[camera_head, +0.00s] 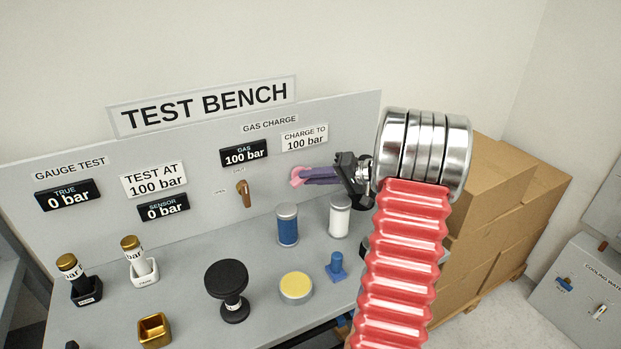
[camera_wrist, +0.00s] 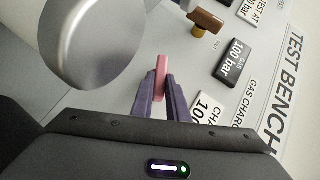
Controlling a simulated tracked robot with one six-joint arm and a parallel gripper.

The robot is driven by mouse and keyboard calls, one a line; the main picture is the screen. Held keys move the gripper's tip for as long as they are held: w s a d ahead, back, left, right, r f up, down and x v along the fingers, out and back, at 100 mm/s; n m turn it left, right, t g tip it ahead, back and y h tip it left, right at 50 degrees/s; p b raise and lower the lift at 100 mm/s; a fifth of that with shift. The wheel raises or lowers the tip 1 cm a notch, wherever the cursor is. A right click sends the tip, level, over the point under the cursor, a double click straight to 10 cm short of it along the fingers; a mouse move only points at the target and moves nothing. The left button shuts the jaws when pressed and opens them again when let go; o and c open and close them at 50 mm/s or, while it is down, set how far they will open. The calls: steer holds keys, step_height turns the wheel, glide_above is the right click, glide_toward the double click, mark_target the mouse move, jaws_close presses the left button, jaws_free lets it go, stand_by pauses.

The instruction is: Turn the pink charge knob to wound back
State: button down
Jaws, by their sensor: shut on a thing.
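The pink charge knob (camera_head: 297,177) is on the upright panel of the test bench, below the white "CHARGE TO 100 bar" label. My gripper (camera_head: 312,176) reaches it from the right, with its purple fingers shut on the knob. In the wrist view, the pink knob (camera_wrist: 161,77) stands as a narrow bar between the two purple fingertips (camera_wrist: 160,98). The gas display (camera_head: 244,153) reads 100 bar. The markings around the pink knob are hidden by my fingers or too small to read.
An orange-brown lever (camera_head: 243,193) sits on the panel left of the knob. A blue cylinder (camera_head: 287,226) and a white cylinder (camera_head: 340,217) stand on the bench below my gripper. Cardboard boxes (camera_head: 500,200) are stacked at the right. Open wall lies above the panel.

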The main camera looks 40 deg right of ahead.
steer(key=shift+s+d+f+m+t+y, duration=0.15)
steer(key=shift+f+m+t+y, duration=0.2)
steer(key=shift+m+t+y, duration=0.35)
steer(key=c, duration=1.7)
jaws_free()
steer(key=shift+r, duration=0.1)
steer(key=v, duration=1.3)
steer(key=shift+s+d, duration=0.15)
steer(key=shift+s, duration=0.15)
